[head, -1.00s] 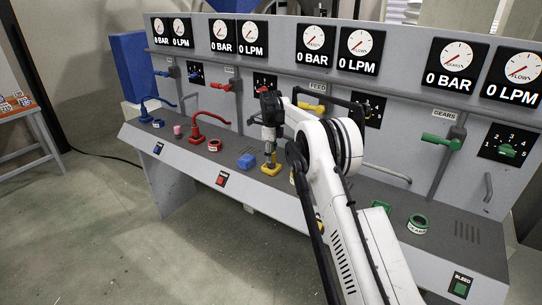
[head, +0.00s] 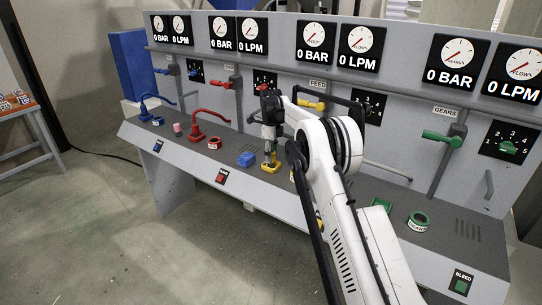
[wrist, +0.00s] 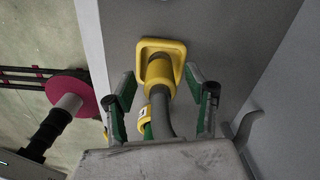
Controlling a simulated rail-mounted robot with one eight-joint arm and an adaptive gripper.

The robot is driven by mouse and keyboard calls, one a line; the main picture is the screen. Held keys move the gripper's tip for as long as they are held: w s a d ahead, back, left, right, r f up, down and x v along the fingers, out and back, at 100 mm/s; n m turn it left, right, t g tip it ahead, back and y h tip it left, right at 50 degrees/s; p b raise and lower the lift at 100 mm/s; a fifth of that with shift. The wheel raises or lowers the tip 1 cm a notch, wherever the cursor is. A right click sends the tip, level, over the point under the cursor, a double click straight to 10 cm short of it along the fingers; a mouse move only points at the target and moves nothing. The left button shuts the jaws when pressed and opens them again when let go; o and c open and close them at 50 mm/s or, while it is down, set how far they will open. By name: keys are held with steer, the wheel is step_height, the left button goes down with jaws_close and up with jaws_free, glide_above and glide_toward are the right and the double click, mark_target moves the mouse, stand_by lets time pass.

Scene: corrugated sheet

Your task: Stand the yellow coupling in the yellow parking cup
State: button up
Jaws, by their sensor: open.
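A yellow coupling (wrist: 160,72) with a grey stem or hose (wrist: 160,116) is seen end-on in the wrist view, between my fingers. It meets a yellow square base (wrist: 176,46); the base also shows on the bench in the head view (head: 271,167). My gripper (wrist: 168,88) is open, with a green-padded finger on each side of the coupling and gaps between. A yellow ring with a white label (wrist: 144,115) is partly hidden beside the stem. Whether this ring or the square base is the parking cup I cannot tell. In the head view my gripper (head: 270,155) is just above the square base.
A blue block (head: 247,159) lies just left of the gripper. A red labelled ring (head: 214,144) and red hose fitting (head: 196,137) stand farther left. The gauge panel rises behind.

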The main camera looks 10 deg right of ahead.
step_height(320, 180, up, 12)
steer(key=shift+f, duration=0.15)
stand_by(0.3)
steer(key=s+r+n+t, duration=0.2)
steer(key=s+r+n, duration=0.4)
steer(key=s+r, duration=0.6)
steer(key=s+r+n+t, duration=0.2)
steer(key=s+r+n, duration=0.5)
steer(key=s, duration=0.6)
steer(key=s+f+n+t, duration=0.15)
steer(key=s+n, duration=0.35)
steer(key=s, duration=1.2)
steer(key=s+f+n+t, duration=0.1)
steer(key=s+f+n, duration=0.2)
steer(key=s+f, duration=0.2)
steer(key=s+f+n, duration=0.3)
steer(key=s+f, duration=0.2)
steer(key=s, duration=0.5)
steer(key=shift+s+f+t, duration=0.25)
steer(key=shift+t, duration=0.1)
